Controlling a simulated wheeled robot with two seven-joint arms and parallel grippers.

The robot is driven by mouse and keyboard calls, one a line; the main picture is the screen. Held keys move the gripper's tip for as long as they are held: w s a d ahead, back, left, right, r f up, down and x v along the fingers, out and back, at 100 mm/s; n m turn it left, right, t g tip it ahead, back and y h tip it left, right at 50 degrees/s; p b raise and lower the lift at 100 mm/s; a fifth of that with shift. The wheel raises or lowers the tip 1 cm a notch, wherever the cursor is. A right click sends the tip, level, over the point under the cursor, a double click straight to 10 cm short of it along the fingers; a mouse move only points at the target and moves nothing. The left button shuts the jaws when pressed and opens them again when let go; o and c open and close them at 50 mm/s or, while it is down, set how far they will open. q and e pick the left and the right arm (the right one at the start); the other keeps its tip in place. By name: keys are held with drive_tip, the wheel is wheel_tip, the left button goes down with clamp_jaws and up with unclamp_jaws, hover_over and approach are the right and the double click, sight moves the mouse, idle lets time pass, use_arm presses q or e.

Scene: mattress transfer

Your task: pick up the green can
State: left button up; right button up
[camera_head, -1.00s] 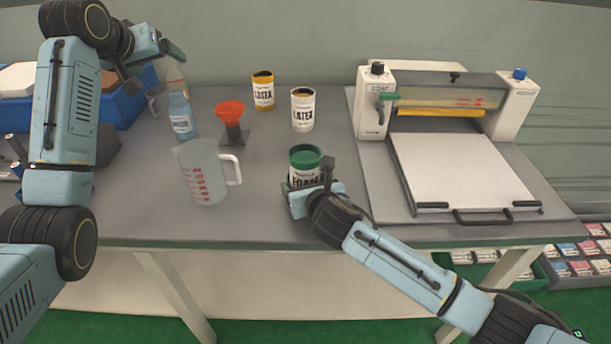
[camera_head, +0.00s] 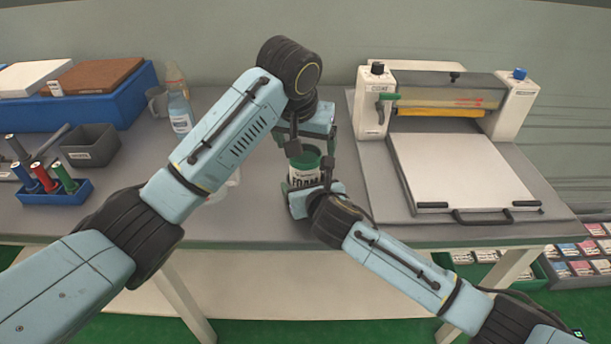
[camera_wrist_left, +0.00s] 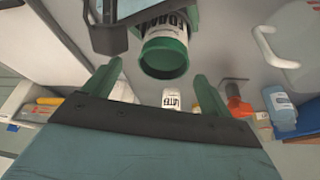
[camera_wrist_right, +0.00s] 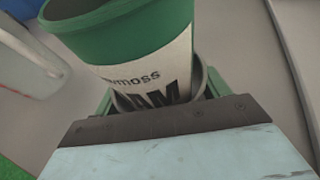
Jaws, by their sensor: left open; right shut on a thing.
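The green can (camera_head: 304,172), with a white label reading FOAM, stands on the grey table near its front middle. It also shows in the left wrist view (camera_wrist_left: 166,50) and close up in the right wrist view (camera_wrist_right: 145,45). My right gripper (camera_head: 312,198) is shut on the lower part of the can from the front. My left gripper (camera_head: 306,146) is above the can's top, pointing down and partly hiding it. In the left wrist view its two green fingers (camera_wrist_left: 155,85) are apart, with nothing between them.
A white-bed press (camera_head: 460,175) stands to the right. A spray bottle (camera_head: 180,110) and a grey bin (camera_head: 90,145) are at left. My left arm hides the measuring jug mostly.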

sight(307, 156)
use_arm(q)
drive_tip(key=shift+x, duration=3.2)
use_arm(e)
drive_tip(key=shift+r, duration=0.15)
use_arm(q)
drive_tip(key=shift+w+a, duration=0.15)
drive_tip(key=shift+r, duration=0.1)
drive_tip(key=c, duration=1.3)
drive_tip(key=shift+r, duration=0.1)
drive_tip(key=shift+r, duration=4.8)
drive_tip(key=shift+r, duration=0.1)
use_arm(e)
drive_tip(key=o, duration=1.4)
